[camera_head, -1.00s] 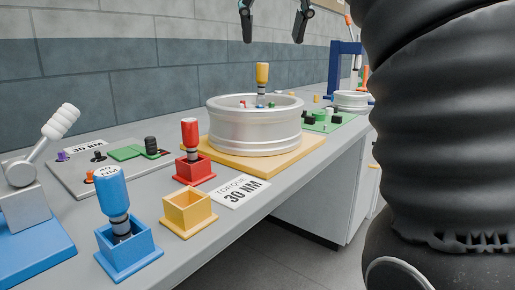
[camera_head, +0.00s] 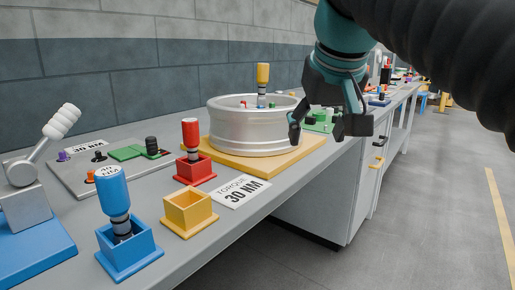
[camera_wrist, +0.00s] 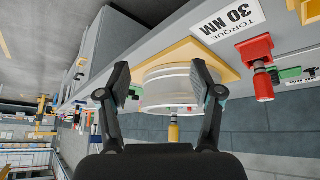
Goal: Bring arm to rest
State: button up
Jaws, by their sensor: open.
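My gripper (camera_head: 327,130) is in front of the right side of the wheel rim in the head view, near the table's front edge. Its two fingers are spread with nothing between them. In the wrist view my gripper (camera_wrist: 162,95) is also open and empty, with the silver wheel rim (camera_wrist: 165,88) beyond its fingers. The wheel rim (camera_head: 252,132) lies on a yellow-orange board (camera_head: 225,160). A yellow tool (camera_head: 263,76) stands upright in the rim. My arm reaches in from the upper right.
A red tool (camera_head: 191,136) stands in a red holder, and a blue tool (camera_head: 113,192) in a blue holder. The yellow holder (camera_head: 188,212) is empty. A torque sign (camera_head: 241,191) lies near the table edge. The floor (camera_head: 430,200) at right is clear.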

jog(key=s+d+f, duration=0.2)
jog(key=s+f, duration=0.2)
jog(key=f, duration=0.6)
jog(key=s+d+f+m, duration=0.1)
jog(key=s+f, duration=0.3)
jog(key=f, duration=0.6)
jog(key=s+d+f, duration=0.3)
jog(key=s+f, duration=0.1)
jog(key=f, duration=0.6)
jog(key=shift+f+g, duration=0.3)
jog(key=shift+f, duration=0.05)
